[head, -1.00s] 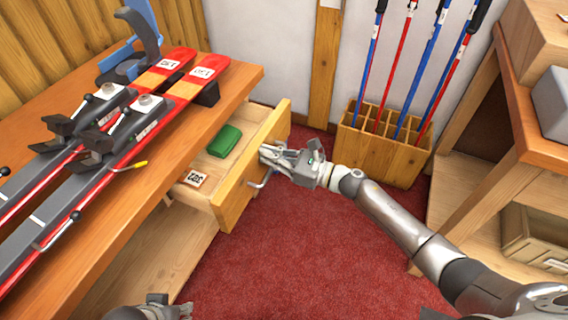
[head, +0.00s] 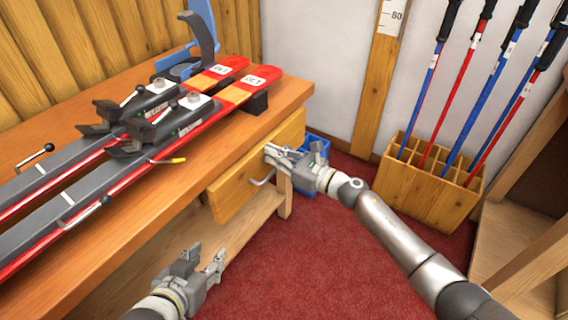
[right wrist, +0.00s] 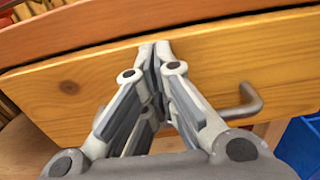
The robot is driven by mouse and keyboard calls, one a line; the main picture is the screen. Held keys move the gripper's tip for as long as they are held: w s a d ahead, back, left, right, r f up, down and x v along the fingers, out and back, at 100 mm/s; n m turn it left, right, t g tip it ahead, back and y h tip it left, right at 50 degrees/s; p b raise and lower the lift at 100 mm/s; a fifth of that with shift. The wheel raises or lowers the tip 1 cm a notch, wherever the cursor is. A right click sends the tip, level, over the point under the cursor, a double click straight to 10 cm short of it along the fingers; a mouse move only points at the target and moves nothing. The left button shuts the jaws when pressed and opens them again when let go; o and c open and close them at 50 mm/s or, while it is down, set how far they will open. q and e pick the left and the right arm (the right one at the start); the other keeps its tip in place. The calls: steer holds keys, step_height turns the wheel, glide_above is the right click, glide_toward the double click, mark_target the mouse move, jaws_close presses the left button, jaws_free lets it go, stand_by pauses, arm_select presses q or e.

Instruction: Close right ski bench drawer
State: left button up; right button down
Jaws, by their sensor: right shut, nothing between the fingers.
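The wooden drawer front (head: 232,190) sits under the ski bench top (head: 150,200). It looks shut or almost shut, and no drawer inside shows. It also fills the middle of the right wrist view (right wrist: 60,95). Its grey bar handle (head: 262,181) is beside my right gripper, and shows to the right of the fingers in the right wrist view (right wrist: 243,103). My right gripper (head: 270,151) is shut and empty, its fingertips (right wrist: 155,50) at the drawer front, seemingly touching it. My left gripper (head: 207,256) is open and empty, low in front of the bench.
Two red skis (head: 130,170) in clamps lie on the bench top. A blue bin (head: 318,140) stands behind my right gripper. A wooden rack (head: 425,192) with several ski poles stands at the right by the wall. Red carpet in front is clear.

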mark_target(256, 144)
steer(key=b+x, duration=0.3)
steer(key=x, duration=0.3)
steer(key=shift+r, duration=0.15)
arm_select(q)
steer(key=w+d+r+t+h, duration=0.1)
steer(key=w+d+r+t, duration=0.1)
steer(key=r+t, duration=0.3)
steer(key=w+d+r+t+h, duration=0.1)
steer(key=r+t, duration=0.4)
steer(key=r, duration=0.6)
steer(key=shift+w+d+r+m+h, duration=0.2)
steer(key=shift+w+d+m+h, duration=0.15)
steer(key=shift+w+h, duration=0.4)
arm_select(e)
steer(key=shift+w+r, duration=0.1)
arm_select(q)
steer(key=shift+s, duration=0.15)
arm_select(e)
steer(key=shift+r, duration=0.1)
